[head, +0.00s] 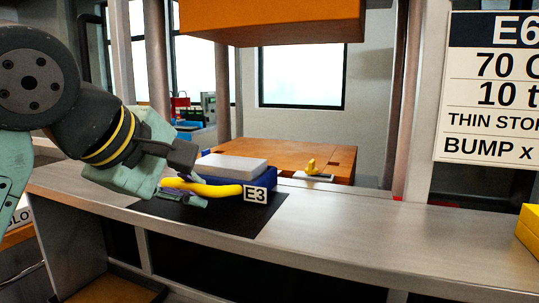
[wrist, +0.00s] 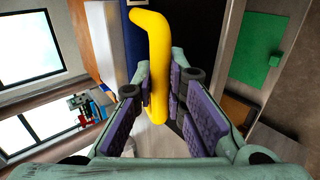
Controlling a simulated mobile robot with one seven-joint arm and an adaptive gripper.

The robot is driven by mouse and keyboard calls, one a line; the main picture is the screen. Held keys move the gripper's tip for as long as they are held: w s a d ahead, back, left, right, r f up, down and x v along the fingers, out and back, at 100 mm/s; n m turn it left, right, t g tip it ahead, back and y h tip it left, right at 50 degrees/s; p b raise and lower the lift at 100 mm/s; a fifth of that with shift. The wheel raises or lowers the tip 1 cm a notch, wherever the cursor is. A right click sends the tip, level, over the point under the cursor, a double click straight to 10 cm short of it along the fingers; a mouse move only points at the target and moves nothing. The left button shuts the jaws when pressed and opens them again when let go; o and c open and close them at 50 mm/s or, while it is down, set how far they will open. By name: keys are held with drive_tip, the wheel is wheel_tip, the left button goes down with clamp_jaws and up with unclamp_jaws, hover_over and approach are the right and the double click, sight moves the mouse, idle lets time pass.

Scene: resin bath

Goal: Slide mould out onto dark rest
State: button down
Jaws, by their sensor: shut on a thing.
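The mould (head: 232,167) has a pale grey top slab, a dark blue side and a white E3 label. Its yellow handle (head: 218,189) runs along the front. The black rest (head: 232,217) is a flat dark sheet on the metal ledge, under and in front of the handle. My gripper (head: 187,192) is shut on the left end of the handle. The wrist view shows the yellow handle between the purple finger pads (wrist: 158,95), with a strip of the blue side at left. The mould's underside is hidden, so I cannot tell how much of it rests on the sheet.
An orange-brown platen (head: 300,152) lies behind the mould, with an orange block (head: 270,22) overhead. A small yellow item (head: 314,168) stands on the platen's front edge. The metal ledge (head: 380,232) is clear to the right, up to a yellow box (head: 530,228).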

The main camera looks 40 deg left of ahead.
drive_tip(key=s, duration=0.2)
drive_tip(key=s+d, duration=0.1)
drive_tip(key=s, duration=0.1)
drive_tip(key=shift+s+f, duration=0.1)
drive_tip(key=shift+s, duration=0.1)
idle(0.5)
drive_tip(key=c, duration=1.5)
unclamp_jaws()
